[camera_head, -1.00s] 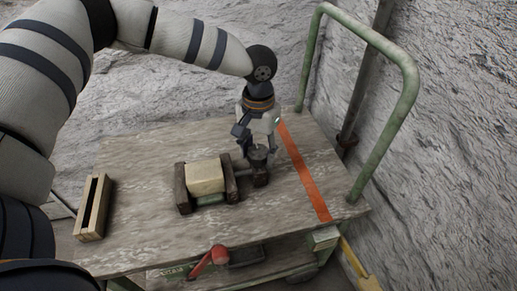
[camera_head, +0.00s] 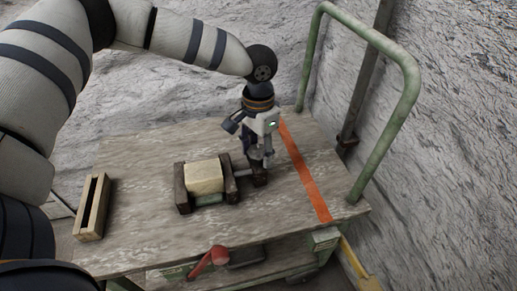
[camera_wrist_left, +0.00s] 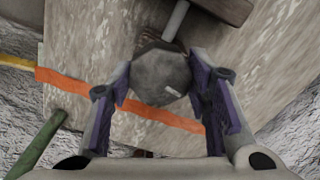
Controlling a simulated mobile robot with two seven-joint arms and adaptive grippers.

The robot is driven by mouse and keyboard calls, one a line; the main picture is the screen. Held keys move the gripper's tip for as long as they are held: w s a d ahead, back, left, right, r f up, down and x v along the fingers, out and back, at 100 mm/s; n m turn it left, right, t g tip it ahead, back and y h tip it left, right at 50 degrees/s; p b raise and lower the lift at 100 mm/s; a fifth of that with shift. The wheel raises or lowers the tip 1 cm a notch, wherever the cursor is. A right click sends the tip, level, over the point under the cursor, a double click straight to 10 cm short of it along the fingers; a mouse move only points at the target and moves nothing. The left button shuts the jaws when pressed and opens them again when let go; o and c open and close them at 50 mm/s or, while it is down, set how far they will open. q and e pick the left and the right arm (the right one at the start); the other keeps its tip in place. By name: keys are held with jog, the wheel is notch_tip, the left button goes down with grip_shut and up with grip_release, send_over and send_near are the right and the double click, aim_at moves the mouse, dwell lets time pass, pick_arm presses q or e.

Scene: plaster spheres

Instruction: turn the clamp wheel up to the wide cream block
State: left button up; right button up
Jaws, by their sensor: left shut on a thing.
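The wide cream block (camera_head: 204,177) sits in a dark wooden clamp (camera_head: 182,192) on the cart top, between its two jaws. The right jaw (camera_head: 229,178) is close beside the block; I cannot tell whether they touch. A screw runs right from that jaw to the clamp's end post. My left gripper (camera_head: 259,155) points down at that end, shut on the clamp wheel. In the left wrist view the grey, faceted clamp wheel (camera_wrist_left: 162,76) lies between the purple-padded fingers. In the head view the fingers mostly hide it. My right gripper is out of view.
The wooden cart top (camera_head: 135,160) has an orange stripe (camera_head: 304,172) right of the clamp. A green rail (camera_head: 411,95) rises at the right, near the rough wall. A slotted wooden piece (camera_head: 93,207) lies at the left. A red-ended lever (camera_head: 219,255) shows at the front edge.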

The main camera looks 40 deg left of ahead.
aim_at(258, 150)
dwell(0.8)
pick_arm(q)
jog(key=o, duration=1.2)
notch_tip(258, 150, up, 12)
jog(key=shift+r, duration=0.1)
